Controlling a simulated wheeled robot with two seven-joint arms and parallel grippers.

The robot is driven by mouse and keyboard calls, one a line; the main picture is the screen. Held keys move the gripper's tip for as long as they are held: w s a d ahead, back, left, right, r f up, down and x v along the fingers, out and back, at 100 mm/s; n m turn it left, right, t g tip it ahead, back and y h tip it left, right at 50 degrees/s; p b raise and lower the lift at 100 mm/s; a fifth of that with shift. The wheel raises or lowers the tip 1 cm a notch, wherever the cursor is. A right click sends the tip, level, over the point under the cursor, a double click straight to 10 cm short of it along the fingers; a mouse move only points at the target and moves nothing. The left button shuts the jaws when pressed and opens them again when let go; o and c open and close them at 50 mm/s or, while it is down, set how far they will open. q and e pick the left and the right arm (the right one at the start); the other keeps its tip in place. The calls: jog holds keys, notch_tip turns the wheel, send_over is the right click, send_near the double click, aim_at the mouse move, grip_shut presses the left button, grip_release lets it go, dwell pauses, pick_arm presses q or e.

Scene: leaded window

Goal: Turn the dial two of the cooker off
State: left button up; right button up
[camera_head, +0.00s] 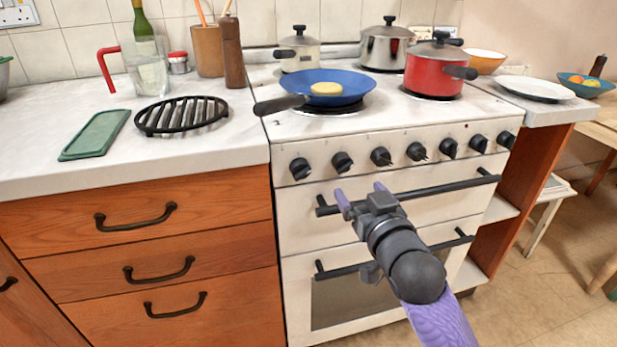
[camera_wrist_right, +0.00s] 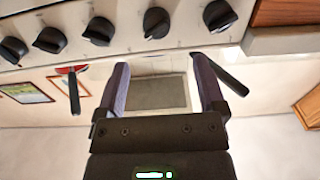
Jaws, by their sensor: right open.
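The cooker (camera_head: 420,132) has a front panel with a row of several black dials. Dial two (camera_head: 342,162), counted from the left, has a pale pointer mark, too small to read. In the wrist view, which looks upside down, dial two (camera_wrist_right: 156,23) appears near the top, second from the right end of the row. My right gripper (camera_head: 361,194) is open and empty, in front of the oven door. Its tips are below dial two and a little to the right, apart from it. Its two purple fingers also show in the wrist view (camera_wrist_right: 162,85). My left gripper is not in view.
The upper oven handle (camera_head: 410,194) sticks out close by the right gripper. A blue pan (camera_head: 345,88) with its handle toward the front left, a red pot (camera_head: 430,72) and other pots stand on the hob. A worktop (camera_head: 40,130) lies to the left.

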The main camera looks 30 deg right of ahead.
aim_at(347, 170)
jog(key=b+x, duration=0.1)
jog(key=x, duration=0.1)
jog(key=b+x, duration=0.1)
jog(key=x, duration=0.1)
jog(key=b+x, duration=0.1)
jog(key=x, duration=0.2)
jog(key=shift+d+f, duration=0.2)
jog(key=shift+f, duration=0.1)
jog(key=shift+w+d+r+b, duration=0.2)
jog(key=shift+w+b, duration=0.2)
jog(key=shift+w, duration=0.15)
jog(key=shift+c, duration=1.5)
grip_shut()
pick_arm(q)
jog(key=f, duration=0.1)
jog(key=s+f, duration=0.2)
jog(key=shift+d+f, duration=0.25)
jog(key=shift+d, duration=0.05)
